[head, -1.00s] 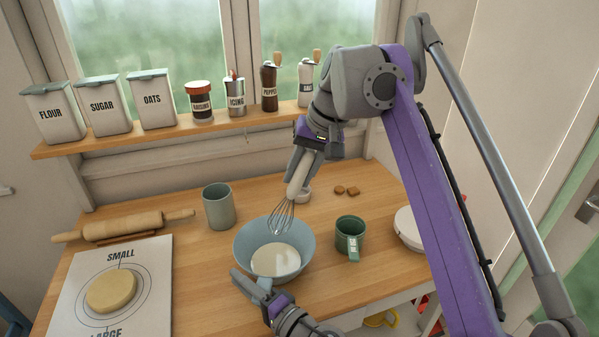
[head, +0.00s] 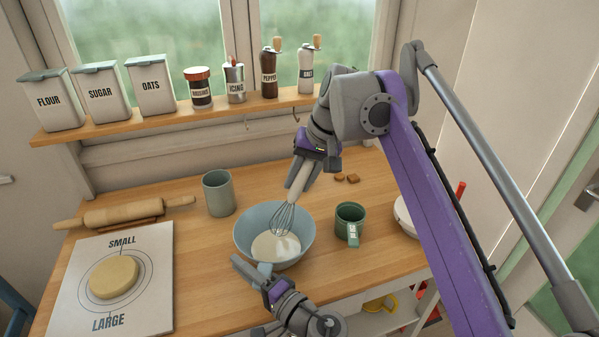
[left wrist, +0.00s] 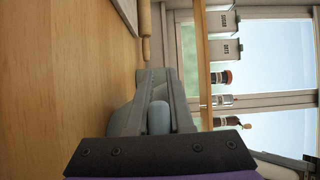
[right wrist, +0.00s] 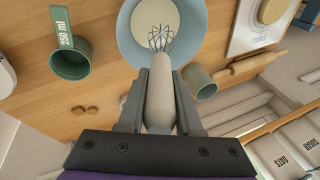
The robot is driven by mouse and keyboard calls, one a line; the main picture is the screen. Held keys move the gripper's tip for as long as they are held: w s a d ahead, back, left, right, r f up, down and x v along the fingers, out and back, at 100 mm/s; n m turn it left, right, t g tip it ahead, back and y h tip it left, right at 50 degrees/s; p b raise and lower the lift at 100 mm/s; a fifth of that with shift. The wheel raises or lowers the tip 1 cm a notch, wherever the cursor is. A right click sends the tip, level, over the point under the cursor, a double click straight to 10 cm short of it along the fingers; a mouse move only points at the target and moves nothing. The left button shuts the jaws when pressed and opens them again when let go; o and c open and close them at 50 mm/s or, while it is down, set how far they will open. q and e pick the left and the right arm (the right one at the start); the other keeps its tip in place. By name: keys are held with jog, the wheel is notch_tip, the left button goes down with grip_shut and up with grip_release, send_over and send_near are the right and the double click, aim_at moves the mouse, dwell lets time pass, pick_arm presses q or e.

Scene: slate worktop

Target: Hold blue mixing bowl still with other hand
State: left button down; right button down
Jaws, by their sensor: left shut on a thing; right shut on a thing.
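The blue mixing bowl (head: 243,232) stands upright on the wooden worktop with pale batter or liquid in it. My left gripper (head: 253,272) is at the bowl's near side, shut on its rim; the left wrist view shows the fingers (left wrist: 158,105) around a blue-grey part of the bowl (left wrist: 160,118). My right gripper (head: 299,180) is above the bowl, shut on the pale handle of a whisk (head: 285,215). The whisk's wires hang down inside the bowl, and the right wrist view shows the whisk (right wrist: 160,95) over the bowl (right wrist: 130,45) too.
A green 250 ml cup (head: 350,222) stands just right of the bowl. A grey mug (head: 219,193) stands behind it to the left. A rolling pin (head: 125,212) and a size mat (head: 150,250) with a dough disc (head: 114,277) lie left. A jar shelf (head: 170,116) runs behind.

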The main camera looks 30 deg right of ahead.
notch_tip(320, 180, down, 5)
jog(key=shift+f, duration=0.2)
dwell(0.6)
jog(key=shift+a, duration=0.1)
dwell(0.3)
